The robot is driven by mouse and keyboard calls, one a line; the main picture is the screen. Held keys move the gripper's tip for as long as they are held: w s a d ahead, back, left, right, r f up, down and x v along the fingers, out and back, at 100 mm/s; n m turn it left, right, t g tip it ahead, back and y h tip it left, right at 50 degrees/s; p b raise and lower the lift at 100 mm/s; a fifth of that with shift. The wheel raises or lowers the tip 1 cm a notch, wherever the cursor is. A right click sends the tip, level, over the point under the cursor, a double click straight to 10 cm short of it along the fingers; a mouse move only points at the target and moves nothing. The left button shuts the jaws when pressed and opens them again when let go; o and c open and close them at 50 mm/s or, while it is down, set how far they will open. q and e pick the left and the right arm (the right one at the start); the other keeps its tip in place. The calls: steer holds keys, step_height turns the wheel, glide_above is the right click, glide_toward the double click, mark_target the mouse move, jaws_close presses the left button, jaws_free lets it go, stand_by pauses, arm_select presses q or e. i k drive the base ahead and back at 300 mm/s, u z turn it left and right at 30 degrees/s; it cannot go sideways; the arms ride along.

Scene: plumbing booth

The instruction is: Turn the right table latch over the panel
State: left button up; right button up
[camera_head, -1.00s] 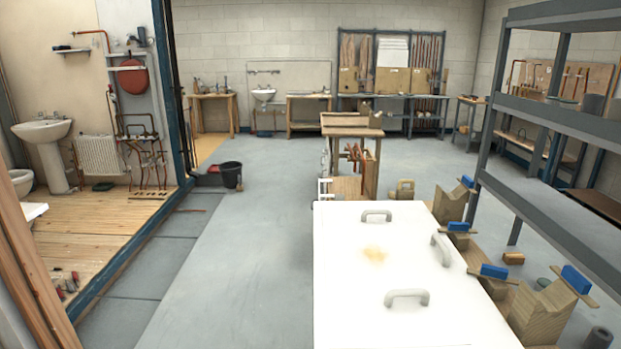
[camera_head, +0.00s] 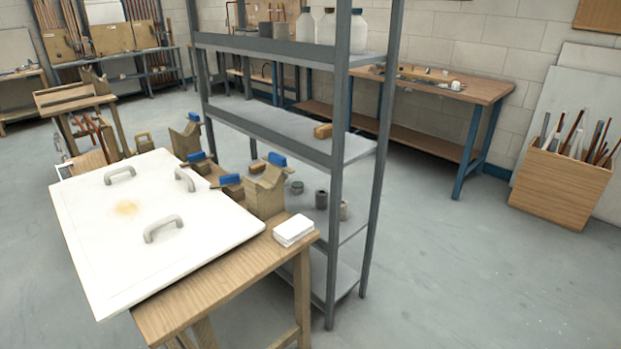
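A white panel (camera_head: 100,237) with three grey handles lies on a wooden table (camera_head: 205,297) at the left of the head view. Several wooden latch bars with blue grips stand along the panel's right edge. One blue-gripped latch (camera_head: 231,180) is close to that edge, and another (camera_head: 196,157) is farther back. A third blue grip (camera_head: 278,160) tops a notched wooden block (camera_head: 266,194); a fourth (camera_head: 193,117) is at the back. Whether any bar overlaps the panel is hard to tell. Neither of my grippers is in view.
A grey metal shelf rack (camera_head: 338,185) stands close to the table's right side. A white stack (camera_head: 293,229) lies on the table's right corner. A workbench (camera_head: 440,90) and a wooden bin of pipes (camera_head: 560,185) are at right. Open floor lies front right.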

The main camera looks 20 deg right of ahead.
mark_target(228, 180)
steer(key=z, duration=0.8)
steer(key=i, duration=0.8)
steer(key=z, duration=0.25)
